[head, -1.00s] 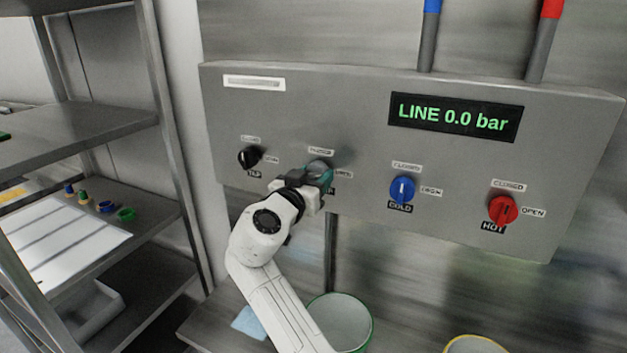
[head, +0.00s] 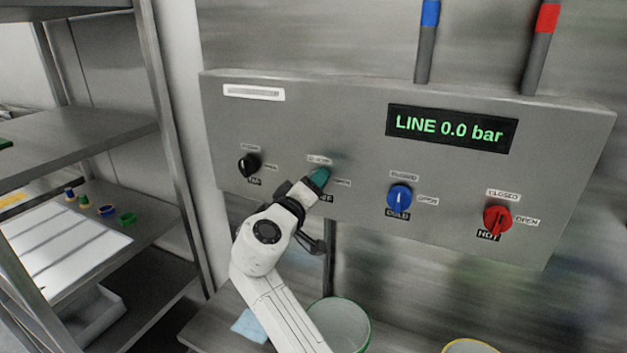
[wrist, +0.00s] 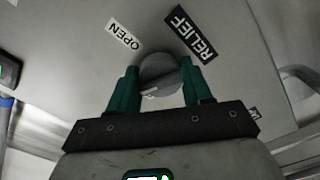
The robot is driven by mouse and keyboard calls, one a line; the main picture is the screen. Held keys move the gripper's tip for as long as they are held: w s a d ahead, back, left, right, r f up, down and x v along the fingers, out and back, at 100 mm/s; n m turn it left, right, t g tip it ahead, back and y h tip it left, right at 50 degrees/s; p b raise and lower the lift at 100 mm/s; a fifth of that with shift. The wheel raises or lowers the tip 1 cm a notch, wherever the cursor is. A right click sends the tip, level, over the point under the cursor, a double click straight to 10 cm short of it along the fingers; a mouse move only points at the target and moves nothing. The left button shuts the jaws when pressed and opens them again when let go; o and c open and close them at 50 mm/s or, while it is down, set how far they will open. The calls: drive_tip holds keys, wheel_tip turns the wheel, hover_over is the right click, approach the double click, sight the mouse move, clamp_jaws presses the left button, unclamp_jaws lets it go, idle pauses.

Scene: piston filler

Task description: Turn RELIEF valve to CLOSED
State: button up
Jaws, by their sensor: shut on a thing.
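The RELIEF valve knob (wrist: 162,72) is grey and round, on the grey panel between my green fingertips in the wrist view. My gripper (wrist: 159,68) is shut on it, one finger on each side. In the head view my gripper (head: 319,178) is at the panel, left of the blue knob, and hides most of the RELIEF valve. In the wrist view the OPEN label (wrist: 124,33) is at the upper left and the RELIEF label (wrist: 192,34) at the upper right. I cannot make out where the knob's pointer aims.
A black knob (head: 249,165) is to the left; a blue COLD knob (head: 399,198) and a red HOT knob (head: 497,219) are to the right. The display (head: 451,129) reads LINE 0.0 bar. A green-rimmed bucket (head: 340,328) stands below. A shelf rack (head: 75,140) is at left.

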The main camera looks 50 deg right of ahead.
drive_tip(key=shift+n+p, duration=1)
drive_tip(key=shift+n, duration=1)
drive_tip(key=o, duration=1)
drive_tip(key=shift+o, duration=0.2)
drive_tip(key=b+v, duration=0.2)
drive_tip(key=v, duration=0.9)
drive_tip(key=shift+w, duration=0.1)
